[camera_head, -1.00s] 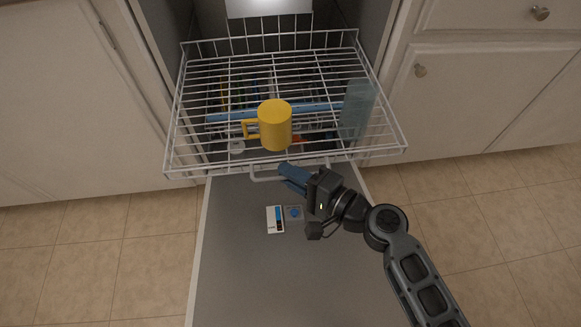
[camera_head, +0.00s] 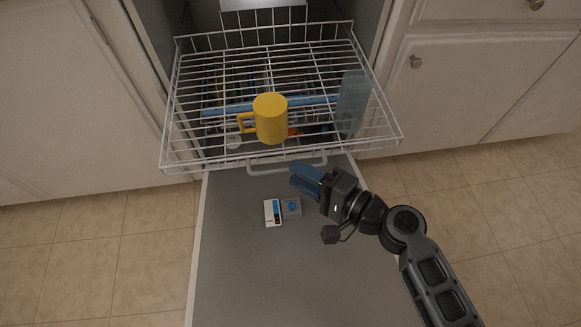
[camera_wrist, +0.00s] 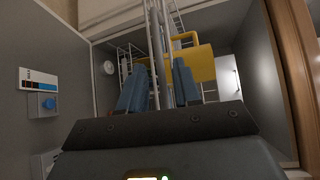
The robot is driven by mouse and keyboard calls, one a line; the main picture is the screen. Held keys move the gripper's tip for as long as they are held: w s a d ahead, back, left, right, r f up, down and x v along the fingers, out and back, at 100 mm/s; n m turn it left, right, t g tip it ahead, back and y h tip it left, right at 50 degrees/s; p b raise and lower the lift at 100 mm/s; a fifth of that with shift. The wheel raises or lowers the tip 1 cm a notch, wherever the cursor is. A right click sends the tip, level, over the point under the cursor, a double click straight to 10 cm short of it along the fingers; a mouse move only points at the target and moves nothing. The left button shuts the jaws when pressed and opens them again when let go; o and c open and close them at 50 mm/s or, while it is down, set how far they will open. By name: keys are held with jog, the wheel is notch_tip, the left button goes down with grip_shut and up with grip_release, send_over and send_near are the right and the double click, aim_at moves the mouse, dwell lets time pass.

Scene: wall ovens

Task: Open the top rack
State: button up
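The white wire top rack (camera_head: 190,100) is pulled well out of the dishwasher over its lowered door. A handle loop (camera_head: 289,168) sits at the middle of its front edge. My gripper (camera_head: 298,174) is just in front of and slightly below that edge, by the right part of the loop, with a small gap showing. In the wrist view, my gripper's (camera_wrist: 160,67) blue fingers are apart, with rack wires (camera_wrist: 153,45) showing between and beyond them. The gripper looks empty.
A yellow mug (camera_head: 271,119) and a translucent blue cup (camera_head: 352,100) appear at the rack. The grey dishwasher door (camera_head: 250,265) lies open below, with a detergent dispenser (camera_head: 272,212) on it. White cabinets (camera_head: 460,90) flank the opening. Tiled floor (camera_head: 100,260) is clear at both sides.

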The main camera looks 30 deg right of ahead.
jog(key=shift+v, duration=2.05)
jog(key=s+d+f+n+g+h, duration=0.25)
jog(key=s+h, duration=0.25)
jog(key=s, duration=0.7)
jog(key=s+d+r+n+t+h, duration=0.1)
jog(key=s+r+n+h, duration=0.2)
jog(key=s+r+n, duration=0.3)
jog(key=s+r+n+t+p, duration=0.1)
jog(key=s+r+n+p, duration=0.1)
jog(key=r+p, duration=0.7)
jog(key=s+r+n+t+p, duration=0.1)
jog(key=s+r+n+p, duration=0.2)
jog(key=r+p, duration=0.6)
notch_tip(320, 180, up, 10)
jog(key=shift+s+a+r+n+p, duration=0.25)
jog(key=shift+s+n+p, duration=0.15)
jog(key=shift+s, duration=0.15)
